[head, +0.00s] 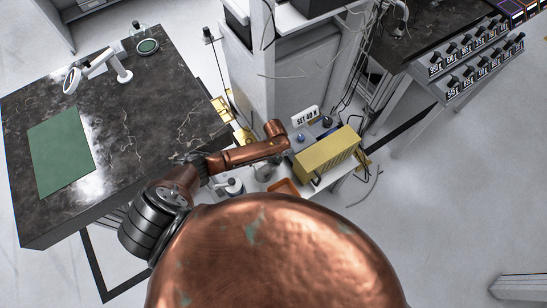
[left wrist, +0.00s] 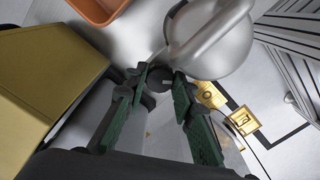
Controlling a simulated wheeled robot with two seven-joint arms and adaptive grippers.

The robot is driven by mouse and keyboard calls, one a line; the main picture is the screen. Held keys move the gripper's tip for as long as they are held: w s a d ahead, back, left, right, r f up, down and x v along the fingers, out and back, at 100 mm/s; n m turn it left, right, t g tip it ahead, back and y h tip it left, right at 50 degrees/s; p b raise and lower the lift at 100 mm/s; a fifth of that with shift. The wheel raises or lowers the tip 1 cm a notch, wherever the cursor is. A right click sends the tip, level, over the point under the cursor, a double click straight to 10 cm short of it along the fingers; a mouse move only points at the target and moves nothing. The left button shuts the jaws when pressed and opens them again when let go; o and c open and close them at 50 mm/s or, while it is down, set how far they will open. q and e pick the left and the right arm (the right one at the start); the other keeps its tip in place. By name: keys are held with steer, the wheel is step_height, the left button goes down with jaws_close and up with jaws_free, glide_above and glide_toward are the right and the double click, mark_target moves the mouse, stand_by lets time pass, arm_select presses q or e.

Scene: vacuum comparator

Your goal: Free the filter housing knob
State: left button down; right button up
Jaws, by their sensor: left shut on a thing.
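In the left wrist view a small dark round knob (left wrist: 158,82) sits beside a rounded silver metal housing (left wrist: 215,45), which looks like the filter housing. My left gripper (left wrist: 160,76) has its two green-padded fingers closed in on the knob from both sides, with the tips touching it. The fingers partly cover the knob, so how it is seated cannot be told. In the head view my copper arm reaches over the workstation and mostly hides this gripper and the knob. My right gripper is not in view.
A dark marble table (head: 120,120) is at the left.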

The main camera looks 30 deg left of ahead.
mark_target(275, 160)
arm_select(q)
steer(key=shift+n+p, duration=0.45)
steer(key=shift+n, duration=0.05)
steer(key=c, duration=1.6)
jaws_free()
steer(key=shift+a, duration=0.1)
steer(key=shift+r, duration=4)
steer(key=shift+w, duration=0.1)
steer(key=shift+c, duration=0.3)
